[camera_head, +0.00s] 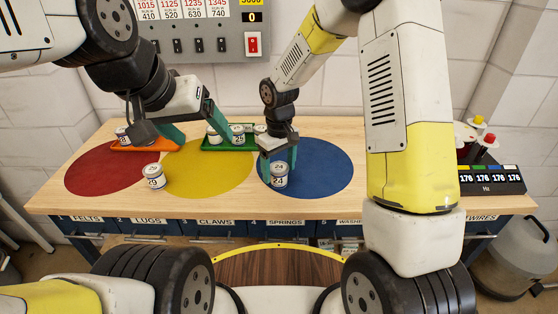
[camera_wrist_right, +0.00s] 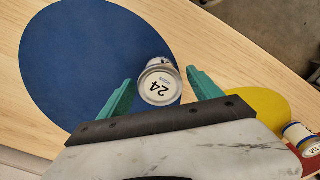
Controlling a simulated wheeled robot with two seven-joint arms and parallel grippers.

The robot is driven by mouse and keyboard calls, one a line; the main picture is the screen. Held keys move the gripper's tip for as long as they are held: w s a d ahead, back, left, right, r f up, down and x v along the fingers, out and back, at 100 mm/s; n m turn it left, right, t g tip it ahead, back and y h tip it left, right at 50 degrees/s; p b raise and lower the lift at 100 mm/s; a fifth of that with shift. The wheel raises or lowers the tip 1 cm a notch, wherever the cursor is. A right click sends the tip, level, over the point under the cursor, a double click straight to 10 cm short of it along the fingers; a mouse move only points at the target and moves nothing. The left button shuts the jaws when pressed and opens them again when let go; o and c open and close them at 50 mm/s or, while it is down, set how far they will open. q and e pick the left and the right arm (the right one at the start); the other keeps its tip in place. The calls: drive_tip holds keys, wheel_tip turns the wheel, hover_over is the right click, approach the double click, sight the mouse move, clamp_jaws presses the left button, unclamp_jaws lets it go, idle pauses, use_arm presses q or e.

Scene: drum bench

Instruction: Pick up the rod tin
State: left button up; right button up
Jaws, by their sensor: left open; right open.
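A white tin marked 24 (camera_head: 279,180) stands on the blue disc near its left part. The small word on its label is too small to read, so I cannot tell whether it is the rod tin. My right gripper (camera_head: 278,163) is open around it, pointing down; in the right wrist view the tin (camera_wrist_right: 160,85) sits between the two teal fingers, with gaps visible. A tin marked 29 (camera_head: 154,177) stands between the red and yellow discs. My left gripper (camera_head: 192,125) is open and empty above the yellow disc's back left, near the trays.
An orange tray (camera_head: 150,148) holding a tin and a green tray (camera_head: 229,148) with several tins stand at the back. A Hz display (camera_head: 490,181) and a stand with coloured knobs are at the right. The blue disc's right side (camera_head: 330,175) is free.

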drive_tip(key=c, duration=1.5)
drive_tip(key=shift+o, duration=0.2)
